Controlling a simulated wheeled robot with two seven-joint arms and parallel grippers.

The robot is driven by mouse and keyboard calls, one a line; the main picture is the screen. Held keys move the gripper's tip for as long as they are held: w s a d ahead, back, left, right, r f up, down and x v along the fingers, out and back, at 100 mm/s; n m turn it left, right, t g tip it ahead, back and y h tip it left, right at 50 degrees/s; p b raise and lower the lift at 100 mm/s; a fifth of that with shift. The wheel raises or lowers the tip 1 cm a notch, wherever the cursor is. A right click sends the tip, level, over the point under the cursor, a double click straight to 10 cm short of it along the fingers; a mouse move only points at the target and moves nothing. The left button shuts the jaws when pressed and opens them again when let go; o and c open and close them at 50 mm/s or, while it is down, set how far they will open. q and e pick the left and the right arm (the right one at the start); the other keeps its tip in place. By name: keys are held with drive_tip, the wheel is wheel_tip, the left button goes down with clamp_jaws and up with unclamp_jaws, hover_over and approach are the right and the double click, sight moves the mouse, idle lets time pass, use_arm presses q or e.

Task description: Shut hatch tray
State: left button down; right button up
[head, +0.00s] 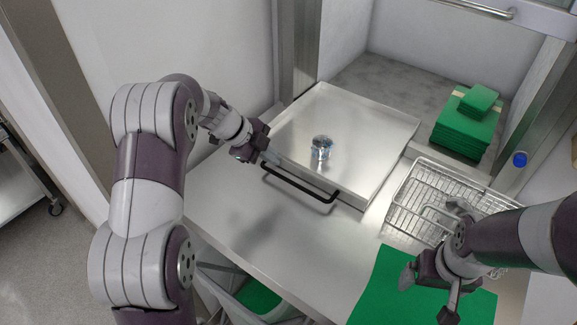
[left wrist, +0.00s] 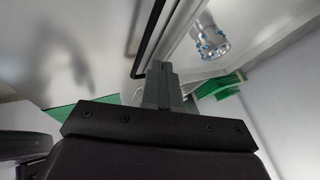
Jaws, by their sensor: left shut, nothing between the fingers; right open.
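The hatch tray (head: 345,118) is a shallow silver tray, its back part at the hatch opening and its front on the steel counter. Its black bar handle (head: 300,183) runs along the front edge and also shows in the left wrist view (left wrist: 151,38). A clear jar with bluish bits (head: 321,148) stands upright in the tray; it shows in the left wrist view too (left wrist: 210,40). My left gripper (head: 270,156) is shut and empty at the tray's front edge, near the handle's left end; contact is unclear. My right gripper (head: 428,296) is open and empty over a green mat.
A wire basket (head: 408,208) stands right of the tray. A stack of green cloths (head: 463,130) lies inside the hatch at the right. A green mat (head: 372,290) covers the counter's front right. The counter left of the mat (head: 290,240) is clear.

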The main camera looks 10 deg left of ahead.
use_arm(q)
drive_tip(key=p+x, duration=0.2)
drive_tip(key=x, duration=0.6)
drive_tip(key=shift+w+f+p, duration=0.2)
drive_tip(key=shift+w+p, duration=0.05)
drive_tip(key=shift+p, duration=0.05)
drive_tip(key=shift+w+d+f, duration=0.1)
drive_tip(key=shift+d+f, duration=0.2)
drive_tip(key=shift+f, duration=0.05)
drive_tip(key=shift+a, duration=0.1)
